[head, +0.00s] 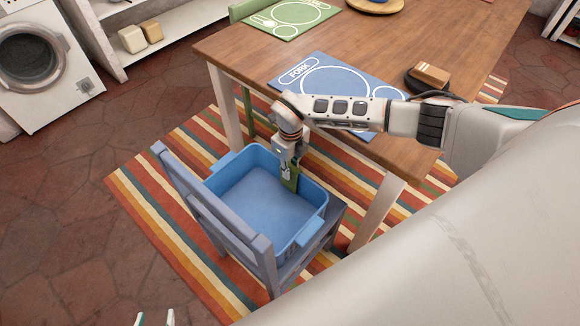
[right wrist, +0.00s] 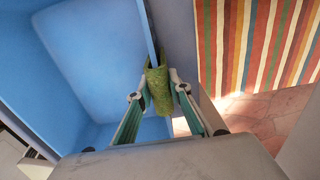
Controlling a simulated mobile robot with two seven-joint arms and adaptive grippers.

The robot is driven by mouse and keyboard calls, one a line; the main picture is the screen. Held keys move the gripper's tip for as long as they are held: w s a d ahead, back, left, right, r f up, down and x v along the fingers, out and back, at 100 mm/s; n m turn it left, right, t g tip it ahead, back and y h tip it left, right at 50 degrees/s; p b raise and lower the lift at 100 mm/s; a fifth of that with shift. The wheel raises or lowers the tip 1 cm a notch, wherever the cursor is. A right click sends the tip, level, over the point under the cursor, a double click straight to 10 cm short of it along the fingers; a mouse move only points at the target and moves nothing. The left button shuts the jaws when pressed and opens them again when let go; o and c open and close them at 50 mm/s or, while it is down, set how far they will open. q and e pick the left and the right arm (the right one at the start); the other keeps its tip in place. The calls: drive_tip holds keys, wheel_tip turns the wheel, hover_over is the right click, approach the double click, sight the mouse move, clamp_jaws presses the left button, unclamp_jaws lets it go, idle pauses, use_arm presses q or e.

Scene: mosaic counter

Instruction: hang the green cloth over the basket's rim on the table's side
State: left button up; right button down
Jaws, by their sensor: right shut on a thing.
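The blue basket (head: 256,191) stands on a blue-grey chair by the table (head: 420,60). It is empty inside as far as I see. The green cloth (head: 291,180) is at the basket's rim on the table's side. In the right wrist view the cloth (right wrist: 158,90) is folded over the rim, between my fingertips. My right gripper (head: 287,166) points down there and is shut on the cloth; the fingers hide part of it. My left gripper (head: 155,319) shows only its fingertips at the bottom edge, apart and empty.
The chair back (head: 212,215) rises at the basket's left. My right arm crosses over the table, above a blue placemat (head: 315,72). A dark dish with a brown block (head: 432,74) lies near the arm. A striped rug (head: 140,180) covers the floor.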

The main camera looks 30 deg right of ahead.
drive_tip(key=c, duration=1.8)
unclamp_jaws()
wheel_tip(320, 180, up, 12)
